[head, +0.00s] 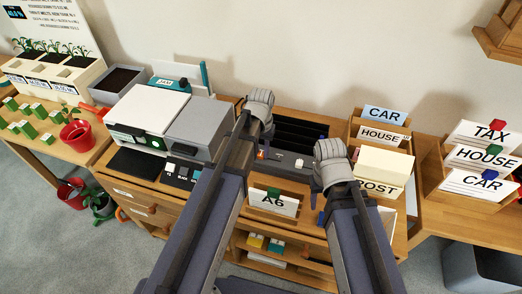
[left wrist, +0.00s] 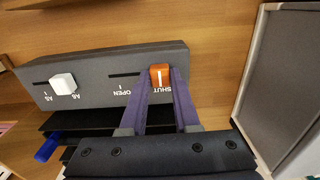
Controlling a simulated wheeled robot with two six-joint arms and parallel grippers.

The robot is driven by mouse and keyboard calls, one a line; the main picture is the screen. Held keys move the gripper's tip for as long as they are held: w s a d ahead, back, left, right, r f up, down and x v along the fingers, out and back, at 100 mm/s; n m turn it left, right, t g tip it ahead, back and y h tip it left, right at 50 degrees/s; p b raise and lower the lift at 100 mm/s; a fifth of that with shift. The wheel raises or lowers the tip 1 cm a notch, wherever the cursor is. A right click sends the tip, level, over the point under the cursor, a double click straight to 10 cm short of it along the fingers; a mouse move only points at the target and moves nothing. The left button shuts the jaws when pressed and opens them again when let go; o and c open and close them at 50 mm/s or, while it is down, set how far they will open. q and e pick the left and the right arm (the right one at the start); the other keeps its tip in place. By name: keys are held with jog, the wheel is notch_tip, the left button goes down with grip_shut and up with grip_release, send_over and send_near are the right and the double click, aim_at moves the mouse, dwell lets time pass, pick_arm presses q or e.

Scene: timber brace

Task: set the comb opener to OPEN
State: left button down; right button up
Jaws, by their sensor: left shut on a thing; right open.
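The comb opener is a slider on a dark grey panel (left wrist: 105,75), with an orange knob (left wrist: 161,70) in a short slot. In the left wrist view the lettering is upside down. The knob sits at the SHUT end, and OPEN is marked to its left in that view. My left gripper (left wrist: 160,80) is shut on the knob, one purple finger on each side. In the head view the orange knob (head: 262,154) shows small beside my left arm. My right gripper (head: 333,165) is open, over the right part of the bench; its fingertips are mostly hidden.
A white knob (left wrist: 63,83) sits in the A5/A6 slot on the same panel. A dark slotted comb bed (head: 300,133) lies behind the panel. A grey machine (head: 200,127) stands to the left, and a sorter with cards (head: 383,137) to the right.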

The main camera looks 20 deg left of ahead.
aim_at(279, 161)
pick_arm(q)
jog(key=d, duration=0.6)
jog(key=shift+s+d, duration=0.1)
jog(key=shift+d, duration=0.05)
pick_arm(e)
jog(key=shift+a, duration=0.1)
pick_arm(q)
jog(key=c, duration=0.6)
grip_release()
jog(key=shift+d, duration=0.1)
jog(key=shift+c, duration=0.2)
jog(key=shift+r, duration=0.15)
pick_arm(e)
jog(key=shift+r, duration=0.15)
pick_arm(q)
notch_tip(279, 161, up, 8)
jog(key=p, duration=0.7)
jog(key=shift+f+p, duration=0.25)
jog(key=shift+p, duration=0.15)
pick_arm(e)
notch_tip(279, 161, up, 8)
jog(key=shift+f, duration=0.25)
